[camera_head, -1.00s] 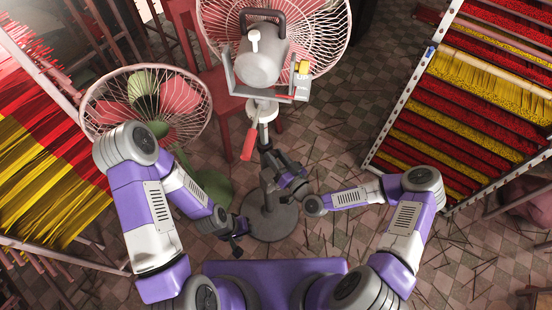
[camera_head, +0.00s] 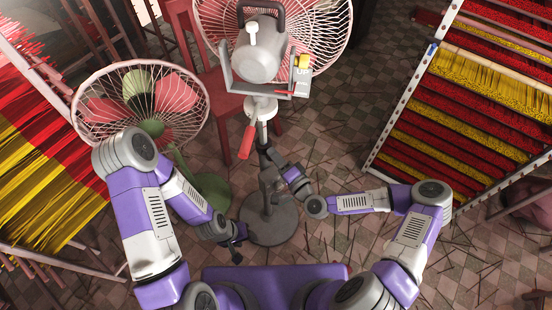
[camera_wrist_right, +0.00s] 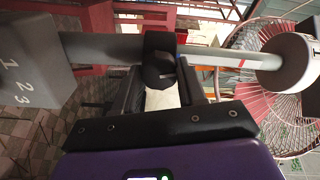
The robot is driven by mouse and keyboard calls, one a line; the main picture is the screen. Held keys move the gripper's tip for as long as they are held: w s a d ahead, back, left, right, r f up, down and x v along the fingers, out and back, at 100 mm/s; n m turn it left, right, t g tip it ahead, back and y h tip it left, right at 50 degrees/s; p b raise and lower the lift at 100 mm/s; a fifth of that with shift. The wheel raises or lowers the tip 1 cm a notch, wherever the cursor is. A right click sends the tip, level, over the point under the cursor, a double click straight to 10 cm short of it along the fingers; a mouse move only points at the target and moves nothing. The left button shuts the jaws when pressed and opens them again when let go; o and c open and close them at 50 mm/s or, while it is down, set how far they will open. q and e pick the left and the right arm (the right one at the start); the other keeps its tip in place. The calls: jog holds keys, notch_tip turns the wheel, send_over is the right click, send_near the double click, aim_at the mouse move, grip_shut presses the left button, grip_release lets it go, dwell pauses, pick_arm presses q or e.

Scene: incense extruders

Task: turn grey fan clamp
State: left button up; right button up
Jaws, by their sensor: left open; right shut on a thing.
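The grey fan (camera_head: 262,58) stands at the top centre of the head view, on a pole above a round base (camera_head: 270,222). Its dark clamp (camera_head: 266,150) is on the pole, partly hidden by my right gripper (camera_head: 277,166). In the right wrist view the clamp (camera_wrist_right: 158,45) wraps the grey pole (camera_wrist_right: 105,46), its round dark knob (camera_wrist_right: 160,72) between the fingers of my right gripper (camera_wrist_right: 163,82). That gripper is shut on the knob. My left gripper (camera_head: 238,246) is open and empty, low and left of the base.
A red lever (camera_head: 247,140) hangs beside the pole. A second fan (camera_head: 142,108), green and red, stands at left. Racks of red and yellow incense sticks (camera_head: 485,95) flank both sides. The tiled floor right of the base is mostly open.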

jog(key=shift+f+m, duration=0.1)
jog(key=shift+m, duration=1)
jog(key=o, duration=1.1)
jog(key=shift+c, duration=0.2)
jog(key=v, duration=0.7)
jog(key=shift+s+d+p, duration=0.15)
jog(key=shift+s+p, duration=0.1)
jog(key=shift+p, duration=0.15)
